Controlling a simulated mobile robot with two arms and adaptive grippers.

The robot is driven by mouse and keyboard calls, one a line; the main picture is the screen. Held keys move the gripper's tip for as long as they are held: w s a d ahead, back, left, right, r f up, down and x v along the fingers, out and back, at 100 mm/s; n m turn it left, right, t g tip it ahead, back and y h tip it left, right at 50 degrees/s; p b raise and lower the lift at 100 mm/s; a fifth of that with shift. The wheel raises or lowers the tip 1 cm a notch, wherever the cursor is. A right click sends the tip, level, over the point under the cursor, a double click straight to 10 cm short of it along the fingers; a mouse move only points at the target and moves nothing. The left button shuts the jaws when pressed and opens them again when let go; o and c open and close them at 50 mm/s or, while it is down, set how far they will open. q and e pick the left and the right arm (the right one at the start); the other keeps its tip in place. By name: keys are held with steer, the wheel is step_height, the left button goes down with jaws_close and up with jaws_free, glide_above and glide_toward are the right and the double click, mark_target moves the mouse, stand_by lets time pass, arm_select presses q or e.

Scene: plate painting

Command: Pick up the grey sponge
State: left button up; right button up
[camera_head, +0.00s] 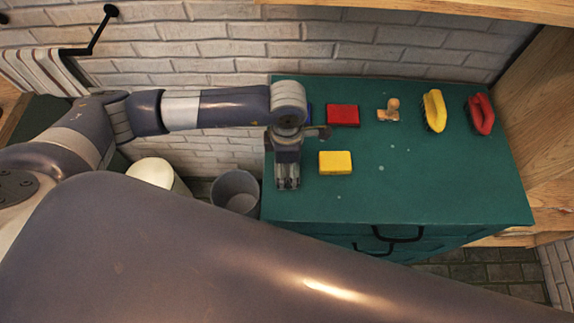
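I see no grey sponge; one could be hidden behind my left gripper. My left gripper (288,184) points down over the left edge of the green cabinet top (430,185). Its fingertips look close together, and whether they hold anything is unclear. A yellow sponge (335,162) lies on the top just right of this gripper, apart from it. A red sponge (342,115) lies further back. A sliver of something blue (309,113) shows beside my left wrist, mostly hidden. My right gripper is not in view.
A grey bin (235,191) and a cream bin (155,173) are left of the cabinet. The front right top is clear. A brick wall stands behind.

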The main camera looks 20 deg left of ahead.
mark_target(288, 168)
arm_select(q)
steer(key=shift+c, duration=0.6)
steer(key=shift+r, duration=0.15)
steer(key=shift+r+b, duration=0.55)
steer(key=shift+b, duration=0.05)
steer(key=shift+s+d+r+b, duration=0.1)
steer(key=shift+s+r+b, duration=0.05)
steer(key=shift+r+b, duration=0.25)
steer(key=shift+s+d+r+b, duration=0.15)
steer(key=shift+r+b, duration=0.1)
steer(key=shift+r, duration=0.25)
steer(key=s+d+r+b, duration=0.1)
steer(key=s+d+b, duration=0.3)
steer(key=s, duration=0.9)
steer(key=d, duration=0.3)
steer(key=shift+s+r+b, duration=0.3)
steer(key=shift+s+r, duration=0.05)
steer(key=shift+r, duration=0.05)
steer(key=shift+c, duration=0.4)
